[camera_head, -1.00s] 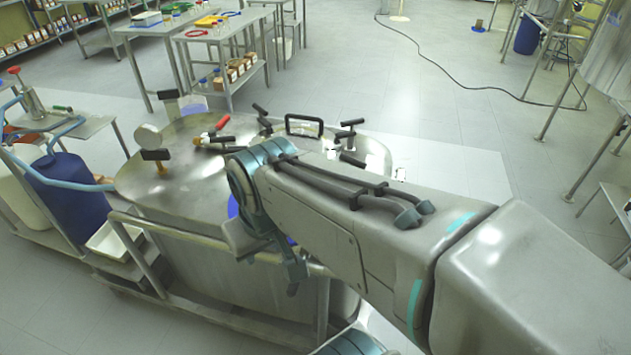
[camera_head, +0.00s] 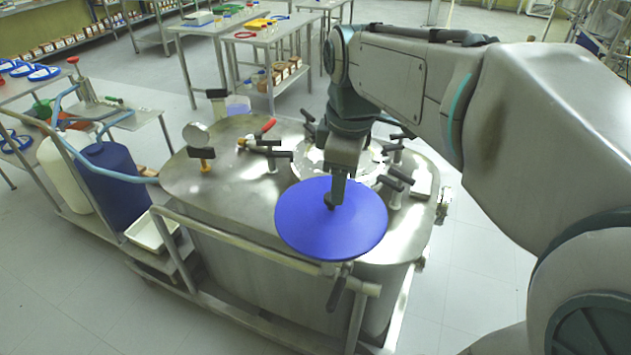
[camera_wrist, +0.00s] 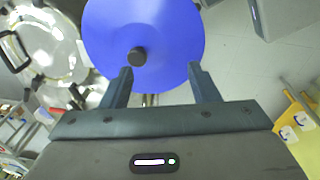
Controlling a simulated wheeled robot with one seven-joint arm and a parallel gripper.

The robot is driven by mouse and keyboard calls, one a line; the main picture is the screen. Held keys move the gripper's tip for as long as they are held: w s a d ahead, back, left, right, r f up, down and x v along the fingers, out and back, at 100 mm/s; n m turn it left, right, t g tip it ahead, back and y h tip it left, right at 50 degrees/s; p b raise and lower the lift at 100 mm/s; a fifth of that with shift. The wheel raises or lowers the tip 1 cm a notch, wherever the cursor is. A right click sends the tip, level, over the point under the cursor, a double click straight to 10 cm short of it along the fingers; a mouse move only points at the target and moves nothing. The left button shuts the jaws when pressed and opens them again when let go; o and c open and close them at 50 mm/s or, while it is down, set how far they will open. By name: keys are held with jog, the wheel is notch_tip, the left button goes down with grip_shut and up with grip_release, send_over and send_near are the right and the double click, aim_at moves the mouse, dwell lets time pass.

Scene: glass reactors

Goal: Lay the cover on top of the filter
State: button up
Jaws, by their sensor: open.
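The cover, a blue disc with a short dark knob, lies at the front edge of the steel vessel in the head view (camera_head: 300,232). It also fills the top middle of the wrist view (camera_wrist: 165,25). My gripper (camera_head: 337,200) is over the disc near the knob. The knob (camera_wrist: 137,57) shows near the left fingertip, left of the middle of the gap. I cannot make out the filter; whatever is under the disc is hidden.
The steel vessel (camera_head: 225,190) carries several black-handled clamps and a round hatch (camera_wrist: 45,50). A metal rail (camera_head: 225,245) runs along its front. A blue drum (camera_head: 115,180) and a white tray (camera_head: 152,232) stand to the left. Tables stand behind; open floor lies at right.

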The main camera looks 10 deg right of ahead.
jog(key=w+r+n+g, duration=0.1)
jog(key=w+r+n, duration=0.2)
jog(key=w+n, duration=0.3)
jog(key=n, duration=0.2)
send_over(331, 206)
jog(key=w, duration=0.1)
jog(key=f, duration=0.8)
jog(key=shift+d, duration=0.2)
jog(key=shift+w+f+p, duration=0.15)
jog(key=shift+f+p, duration=0.05)
jog(key=shift+f, duration=1.1)
jog(key=shift+w+f+p, duration=0.1)
jog(key=shift+f+p, duration=0.1)
jog(key=shift+f, duration=1.1)
jog(key=shift+c, duration=0.3)
grip_shut()
jog(key=shift+d, duration=0.1)
jog(key=shift+r, duration=0.1)
